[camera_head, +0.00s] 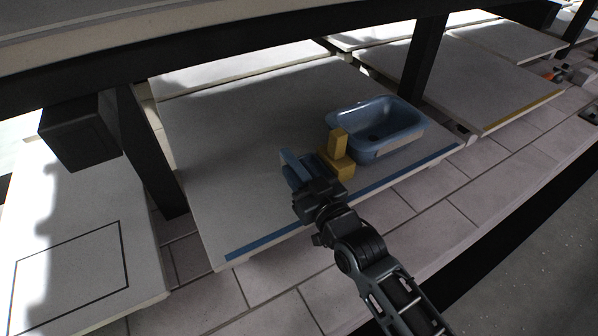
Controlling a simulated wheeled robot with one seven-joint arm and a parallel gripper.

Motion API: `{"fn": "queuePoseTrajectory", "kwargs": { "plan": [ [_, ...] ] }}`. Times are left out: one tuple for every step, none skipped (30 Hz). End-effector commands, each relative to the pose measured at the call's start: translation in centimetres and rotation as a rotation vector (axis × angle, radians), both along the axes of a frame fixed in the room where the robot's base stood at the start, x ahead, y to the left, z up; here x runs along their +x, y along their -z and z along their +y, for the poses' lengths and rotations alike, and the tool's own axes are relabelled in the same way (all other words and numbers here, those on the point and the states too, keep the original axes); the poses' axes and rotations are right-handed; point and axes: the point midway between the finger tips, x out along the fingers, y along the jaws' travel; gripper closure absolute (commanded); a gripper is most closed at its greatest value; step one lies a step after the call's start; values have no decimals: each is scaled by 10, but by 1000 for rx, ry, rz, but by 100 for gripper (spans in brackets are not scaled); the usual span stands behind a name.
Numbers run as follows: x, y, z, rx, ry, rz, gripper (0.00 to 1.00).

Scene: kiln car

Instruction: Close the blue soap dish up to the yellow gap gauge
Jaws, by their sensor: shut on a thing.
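The blue soap dish (290,167) shows as a small, darker blue piece at the jaws of my gripper (305,180). My gripper is shut on it, low over the pale slab, and hides part of it. The yellow gap gauge (339,146) is just right of the gripper, with an upright block on a lower base. A small space seems to lie between the dish and the gauge's upright, but the gripper covers their lower parts. I cannot tell whether the dish touches the gauge's base or the slab.
A larger blue-grey basin (398,138) stands right of the gauge, close against it. The pale slab (230,130) has a blue stripe (300,229) along its front edge; its left part is clear. Dark posts (147,150) (424,60) and a beam (200,68) bound the space behind.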

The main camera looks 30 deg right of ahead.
Motion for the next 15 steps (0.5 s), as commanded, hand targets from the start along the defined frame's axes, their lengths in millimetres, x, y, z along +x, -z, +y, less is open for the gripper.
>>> {"fn": "queuePoseTrajectory", "kwargs": {
  "plan": [
    [0, -1, 0, 0, 0, -3, 100],
    [0, -1, 0, 0, 0, -3, 100],
    [0, -1, 0, 0, 0, -3, 100],
    [0, -1, 0, 0, 0, -3, 100],
    [0, 0, 0, 0, 0, -3, 100],
    [0, 0, 0, 0, 0, -3, 100],
    [0, 0, 0, 0, 0, -3, 100],
    [0, 0, 0, 0, 0, -3, 100],
    [0, 1, 0, 0, 0, -3, 100],
    [0, 1, 0, 0, 0, -3, 100],
    [0, 1, 0, 0, 0, -3, 100],
    [0, 1, 0, 0, 0, -3, 100],
    [0, 2, 0, 0, 0, -3, 100],
    [0, 2, 0, 0, 0, -3, 100],
    [0, 2, 0, 0, 0, -3, 100]
  ]
}}
